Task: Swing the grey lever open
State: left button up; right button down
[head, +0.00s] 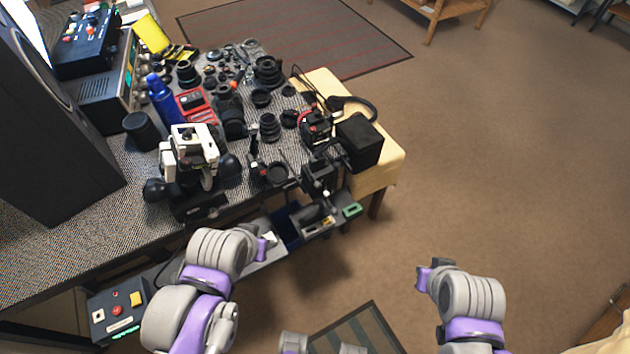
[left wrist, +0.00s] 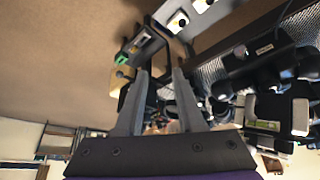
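I cannot single out the grey lever with certainty in either view. A dark clamp-like device (head: 318,174) stands at the table's front edge in the head view, with a small pale knob (head: 326,193) low on its front. My left gripper (left wrist: 159,82) is open and empty in the left wrist view, its two grey fingers apart. In the head view my left wrist is in front of the table's front edge, lower left of that device. My right gripper (head: 426,276) is off to the right over bare floor; its fingers cannot be made out.
The cloth-covered table (head: 60,250) is crowded with lenses and tools. A white-and-black machine (head: 190,150) stands near its front edge. A black box (head: 359,141) stands at the right end. Bins with a green part (head: 352,210) sit under the front edge.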

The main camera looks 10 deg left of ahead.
pick_arm(q)
jog(key=shift+w+r, duration=0.1)
jog(key=shift+w, duration=0.1)
jog(key=shift+c, duration=1.2)
jog(key=w+m, duration=0.1)
jog(key=w, duration=0.1)
jog(key=w+r+m+g+h, duration=0.1)
jog(key=w+m, duration=0.1)
jog(key=w+r+m, duration=0.1)
jog(key=w+m, duration=0.1)
jog(key=shift+r+g+h+b, duration=0.1)
jog(key=shift+g+h+b, duration=0.2)
jog(key=shift+g, duration=0.1)
grip_shut()
jog(key=w+a+m+g+h, duration=0.1)
jog(key=w+m+h, duration=0.2)
jog(key=w+m, duration=0.4)
jog(key=shift+w+a+r, duration=0.3)
jog(key=shift+w+r, duration=0.1)
jog(key=shift+w, duration=0.6)
